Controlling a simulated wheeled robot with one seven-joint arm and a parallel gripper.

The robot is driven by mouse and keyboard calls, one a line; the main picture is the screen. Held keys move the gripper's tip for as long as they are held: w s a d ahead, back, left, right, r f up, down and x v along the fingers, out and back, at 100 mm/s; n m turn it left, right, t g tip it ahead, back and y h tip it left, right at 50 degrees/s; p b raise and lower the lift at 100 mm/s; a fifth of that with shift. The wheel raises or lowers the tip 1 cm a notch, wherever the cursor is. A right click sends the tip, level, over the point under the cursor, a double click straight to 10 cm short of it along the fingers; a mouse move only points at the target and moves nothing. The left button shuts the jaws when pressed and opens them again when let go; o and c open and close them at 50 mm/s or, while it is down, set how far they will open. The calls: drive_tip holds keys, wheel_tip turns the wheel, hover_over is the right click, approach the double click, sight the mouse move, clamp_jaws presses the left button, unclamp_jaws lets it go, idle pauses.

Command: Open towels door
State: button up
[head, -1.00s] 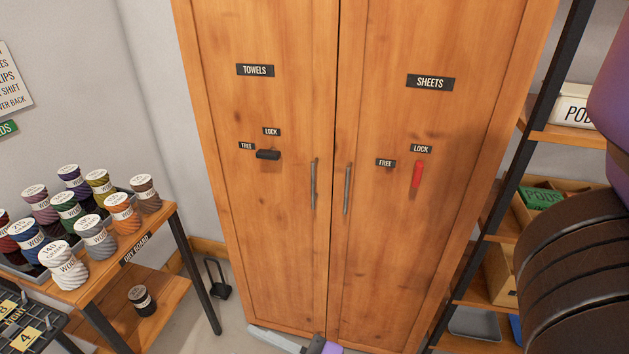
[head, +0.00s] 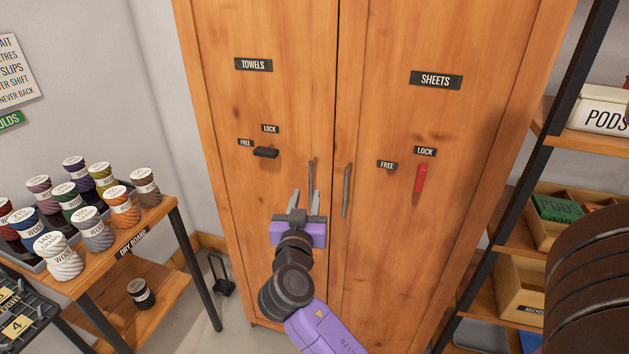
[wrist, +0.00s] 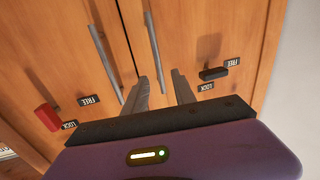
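The towels door (head: 235,215) is the left door of a wooden cabinet and is closed. It has a TOWELS label (head: 253,64) and a vertical grey towels handle (head: 312,178) near the middle seam. Its black latch (head: 266,152) lies horizontal, level with the FREE label. My gripper (head: 305,192) is open and empty, pointing at the lower part of this handle. In the wrist view the towels handle (wrist: 155,50) runs down to between the fingertips. I cannot tell how far it is from them.
A yarn table (head: 165,215) stands left and a shelf rack (head: 510,150) right. A black object (head: 222,275) sits on the floor.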

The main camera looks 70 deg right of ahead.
sight(311, 182)
drive_tip(key=p+x, duration=0.2)
drive_tip(key=x, duration=0.6)
drive_tip(key=shift+s+f, duration=0.1)
drive_tip(key=shift+f, duration=0.05)
drive_tip(key=shift+a, duration=0.1)
clamp_jaws()
idle(1.2)
